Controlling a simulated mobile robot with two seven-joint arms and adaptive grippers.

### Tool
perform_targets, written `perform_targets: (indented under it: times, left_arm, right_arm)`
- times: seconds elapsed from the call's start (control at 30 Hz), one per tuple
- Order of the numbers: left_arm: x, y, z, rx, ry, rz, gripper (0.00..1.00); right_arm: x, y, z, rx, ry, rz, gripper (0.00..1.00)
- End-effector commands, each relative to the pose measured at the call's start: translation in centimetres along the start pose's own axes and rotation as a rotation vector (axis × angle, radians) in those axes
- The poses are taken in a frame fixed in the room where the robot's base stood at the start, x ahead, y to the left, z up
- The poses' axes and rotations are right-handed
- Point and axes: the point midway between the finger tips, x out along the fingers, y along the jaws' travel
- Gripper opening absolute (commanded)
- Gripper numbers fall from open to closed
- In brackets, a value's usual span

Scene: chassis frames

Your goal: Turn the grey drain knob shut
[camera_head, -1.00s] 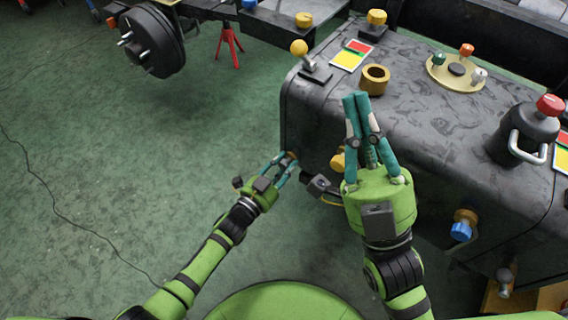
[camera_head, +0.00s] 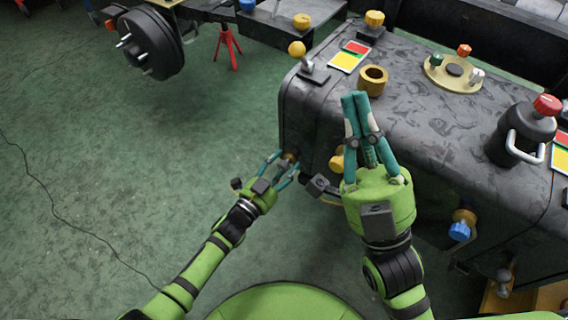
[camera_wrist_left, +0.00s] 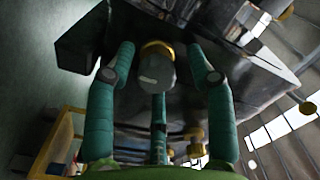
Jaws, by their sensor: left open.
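A grey knob (camera_wrist_left: 158,72) with a pale mark and a brass collar shows in the left wrist view, between the two fingers of my left gripper (camera_wrist_left: 161,62). A gap shows on both sides of it. In the head view my left gripper (camera_head: 286,163) is open at the near left corner of the dark tank (camera_head: 300,120); only a brassy bit of the fitting shows there. My right gripper (camera_head: 355,97) is shut and empty, pointing up in front of the tank's near edge.
Other fittings on the tank's near side are a yellow knob (camera_head: 337,160), a blue knob (camera_head: 460,231) and another grey knob (camera_head: 504,274). A yellow-ball lever (camera_head: 297,49) and a brass ring (camera_head: 373,79) are on top.

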Motion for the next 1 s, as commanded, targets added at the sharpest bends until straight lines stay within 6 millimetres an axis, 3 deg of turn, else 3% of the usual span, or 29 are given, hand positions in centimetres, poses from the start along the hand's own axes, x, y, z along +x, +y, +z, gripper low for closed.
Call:
perform_targets:
  times: [0.5,0.7,1.0]
  left_arm:
    - [-9.7,0.1,0.0,-0.001,-0.001,0.001,0.54]
    - [-11.4,-0.1,-0.1,0.001,0.003,-0.001,0.54]
    - [-11.6,-0.1,-0.1,0.001,0.003,-0.001,0.54]
  right_arm:
    - [-0.1,0.0,0.1,0.0,-0.004,0.003,0.0]
    - [-0.1,0.0,0.1,0.0,-0.004,0.003,0.0]
    - [-0.1,0.0,0.1,0.0,-0.004,0.003,0.0]
